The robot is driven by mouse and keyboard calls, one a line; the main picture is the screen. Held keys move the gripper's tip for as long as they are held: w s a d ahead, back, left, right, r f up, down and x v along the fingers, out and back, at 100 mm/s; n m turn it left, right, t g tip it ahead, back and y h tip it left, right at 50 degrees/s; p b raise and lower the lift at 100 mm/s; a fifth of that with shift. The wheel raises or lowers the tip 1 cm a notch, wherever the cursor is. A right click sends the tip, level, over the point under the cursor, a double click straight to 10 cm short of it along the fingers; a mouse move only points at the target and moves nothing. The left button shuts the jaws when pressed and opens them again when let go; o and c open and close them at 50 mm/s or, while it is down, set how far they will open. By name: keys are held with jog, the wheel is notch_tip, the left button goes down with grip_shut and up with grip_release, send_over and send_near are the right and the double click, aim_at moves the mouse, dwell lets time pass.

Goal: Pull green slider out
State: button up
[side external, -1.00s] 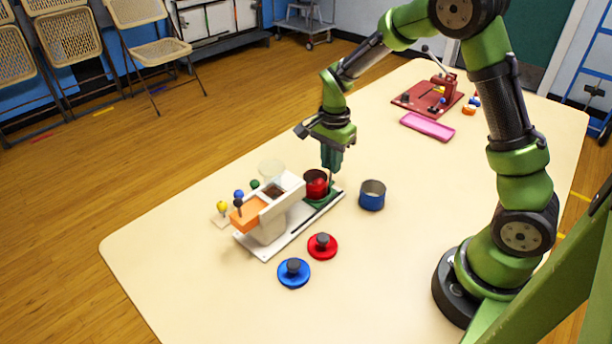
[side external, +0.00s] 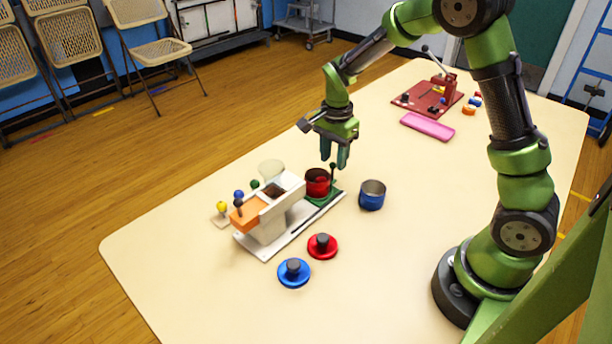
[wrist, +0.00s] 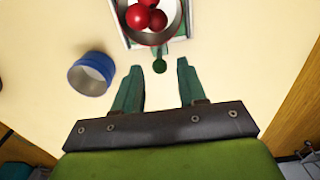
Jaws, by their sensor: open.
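The green slider (side external: 326,201) lies at the right end of the white dispenser base (side external: 265,250). A dark red cup (side external: 318,184) stands on it; the wrist view shows red balls (wrist: 147,17) inside the cup. The slider's dark green knob (side external: 333,167) stands up on a thin post, and it also shows in the wrist view (wrist: 159,66). My gripper (side external: 335,165) is open and empty, pointing down above the slider's outer end. In the wrist view the knob appears between the open fingers (wrist: 158,75), beyond their tips and apart from them.
A blue cup (side external: 372,196) stands right of the slider. A red lid (side external: 322,246) and a blue lid (side external: 294,272) lie in front. An orange part (side external: 250,211) and small coloured knobs are at the dispenser's left. A pink tray (side external: 427,126) and red press board (side external: 425,99) lie farther back.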

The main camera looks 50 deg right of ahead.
jog(key=shift+r, duration=3.25)
